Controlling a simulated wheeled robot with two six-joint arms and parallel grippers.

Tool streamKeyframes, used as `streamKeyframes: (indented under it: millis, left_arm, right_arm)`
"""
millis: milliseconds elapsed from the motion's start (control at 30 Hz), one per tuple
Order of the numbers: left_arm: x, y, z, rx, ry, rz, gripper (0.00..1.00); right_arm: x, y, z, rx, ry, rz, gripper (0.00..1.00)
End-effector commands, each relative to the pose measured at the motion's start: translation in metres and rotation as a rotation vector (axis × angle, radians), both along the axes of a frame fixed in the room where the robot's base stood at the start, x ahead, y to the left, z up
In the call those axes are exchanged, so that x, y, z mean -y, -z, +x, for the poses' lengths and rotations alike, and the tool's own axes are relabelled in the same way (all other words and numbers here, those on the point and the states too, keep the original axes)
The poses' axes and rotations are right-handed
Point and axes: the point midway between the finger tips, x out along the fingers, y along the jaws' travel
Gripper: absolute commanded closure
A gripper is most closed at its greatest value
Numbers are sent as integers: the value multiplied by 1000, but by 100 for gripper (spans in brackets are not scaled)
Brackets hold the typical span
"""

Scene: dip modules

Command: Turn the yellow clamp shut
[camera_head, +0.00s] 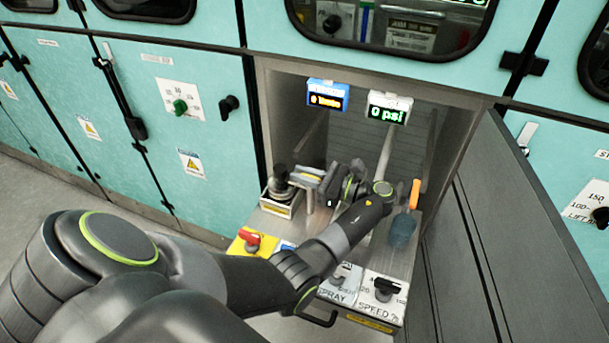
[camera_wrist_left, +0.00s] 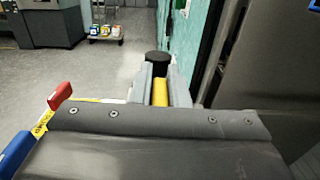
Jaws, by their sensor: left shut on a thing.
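The yellow clamp (camera_wrist_left: 160,93) shows as a short yellow bar between the two grey fingers of my left gripper (camera_wrist_left: 162,88) in the left wrist view. In the head view my left gripper (camera_head: 308,175) reaches into the recess from the right and is shut on the clamp; only a small yellow strip shows between the fingers. A black round knob stands just past the fingertips, on a small base (camera_head: 278,208) at the left of the recess. Most of the clamp is hidden by the fingers. My right gripper is not in view.
A blue display (camera_head: 327,96) and a white "0 psi" display (camera_head: 389,108) hang above. An orange-handled part (camera_head: 414,195) stands to the right. A red switch (camera_head: 250,240) and the spray and speed knobs (camera_head: 384,288) line the front. A grey door (camera_head: 505,235) bounds the right.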

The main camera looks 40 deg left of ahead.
Motion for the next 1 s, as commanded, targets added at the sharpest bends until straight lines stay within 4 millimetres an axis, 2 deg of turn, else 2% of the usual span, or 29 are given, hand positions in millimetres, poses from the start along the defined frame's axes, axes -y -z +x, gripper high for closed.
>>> streamKeyframes:
  millis: [633,667,800,1000]
  left_arm:
    - [0,1,-2,-1,-51,-3,100]
    - [0,1,-2,-1,-51,-3,83]
    - [0,1,-1,-1,-50,-3,65]
    - [0,1,-1,-1,-49,-2,64]
  right_arm:
    - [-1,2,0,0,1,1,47]
    - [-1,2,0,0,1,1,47]
    - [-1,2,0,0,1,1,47]
    - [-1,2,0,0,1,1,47]
